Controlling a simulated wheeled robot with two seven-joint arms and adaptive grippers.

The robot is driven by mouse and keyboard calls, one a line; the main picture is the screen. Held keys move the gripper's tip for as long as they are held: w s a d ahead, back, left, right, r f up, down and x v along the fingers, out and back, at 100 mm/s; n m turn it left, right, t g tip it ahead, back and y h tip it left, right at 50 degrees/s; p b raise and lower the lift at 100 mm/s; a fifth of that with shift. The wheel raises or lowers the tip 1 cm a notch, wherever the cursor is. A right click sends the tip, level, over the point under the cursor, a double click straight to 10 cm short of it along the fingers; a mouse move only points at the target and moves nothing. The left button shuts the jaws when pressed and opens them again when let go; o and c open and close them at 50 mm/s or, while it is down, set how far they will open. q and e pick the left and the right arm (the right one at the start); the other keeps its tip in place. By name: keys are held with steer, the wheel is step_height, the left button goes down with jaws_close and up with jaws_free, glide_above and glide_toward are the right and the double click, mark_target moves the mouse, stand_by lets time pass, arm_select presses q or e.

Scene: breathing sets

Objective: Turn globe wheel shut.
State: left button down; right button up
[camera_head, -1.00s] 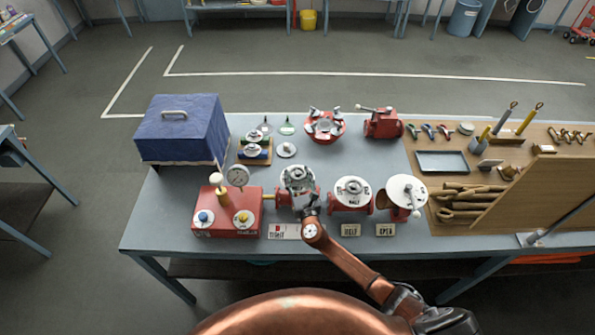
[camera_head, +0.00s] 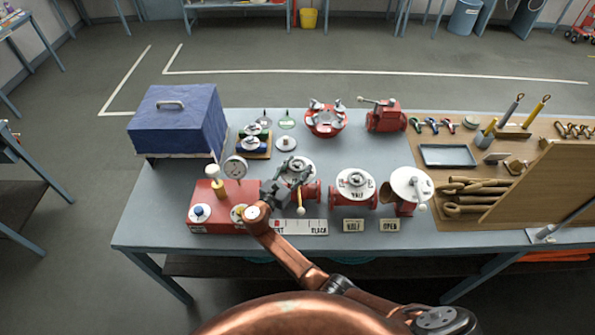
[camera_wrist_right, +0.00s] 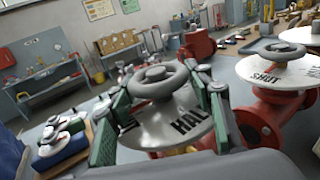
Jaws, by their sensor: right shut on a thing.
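The globe wheel is a grey handwheel (camera_wrist_right: 163,79) above a round white dial plate (camera_wrist_right: 190,125) with black lettering, "HAL" readable in the right wrist view. In the head view its valve (camera_head: 298,169) is the leftmost of three red valves along the bench front. My right gripper (camera_head: 286,184) reaches in from the front left and partly covers it. In the right wrist view the green-padded fingers (camera_wrist_right: 160,82) stand on either side of the wheel, shut on it. The lower plate is partly hidden by the gripper. My left gripper is not in view.
Close right stands a second valve (camera_head: 355,186), its plate reading "SHUT" in the wrist view, then a white-disc valve (camera_head: 411,184). A red box (camera_head: 205,222) with a gauge (camera_head: 236,167) is on the left. Label cards (camera_head: 353,226) line the front edge. A blue case (camera_head: 180,125) stands back left.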

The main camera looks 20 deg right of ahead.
mark_target(292, 172)
steer(key=shift+r, duration=0.1)
steer(key=shift+m+g+h, duration=0.3)
steer(key=o, duration=1.2)
steer(key=v, duration=0.7)
steer(key=shift+s+a, duration=0.15)
steer(key=shift+a, duration=0.05)
